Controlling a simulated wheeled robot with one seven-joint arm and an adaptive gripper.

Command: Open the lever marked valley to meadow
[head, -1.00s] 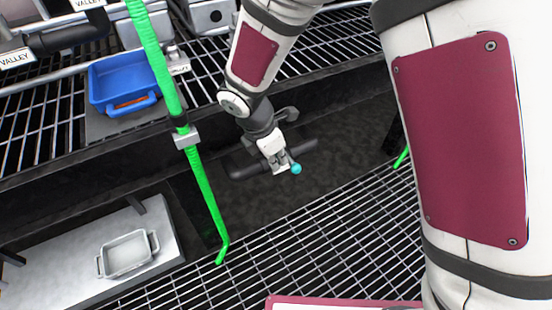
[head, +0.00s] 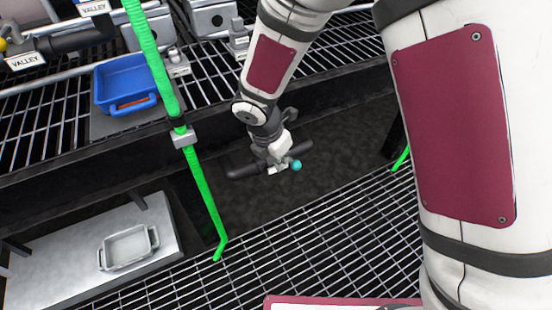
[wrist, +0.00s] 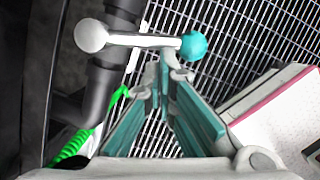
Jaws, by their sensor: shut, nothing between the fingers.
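A lever with a teal ball (head: 296,165) sits on a dark pipe (head: 240,171) low in the recess in the head view. In the wrist view the lever's pale bar (wrist: 145,40) crosses the dark pipe (wrist: 103,85), with a whitish ball (wrist: 91,35) at one end and the teal ball (wrist: 194,46) at the other. My gripper (wrist: 166,76) is shut and empty. Its tips appear just below the bar, near the teal ball; I cannot tell whether they touch. In the head view my gripper (head: 277,157) partly hides the lever. No writing on this lever is readable.
Signs reading VALLEY (head: 25,60) mark pipes at the upper left. A blue tote (head: 128,82) sits on the upper rack, a grey tray (head: 128,248) on a lower shelf. A green post (head: 195,165) stands left of my arm. Grating (head: 300,240) lies in front.

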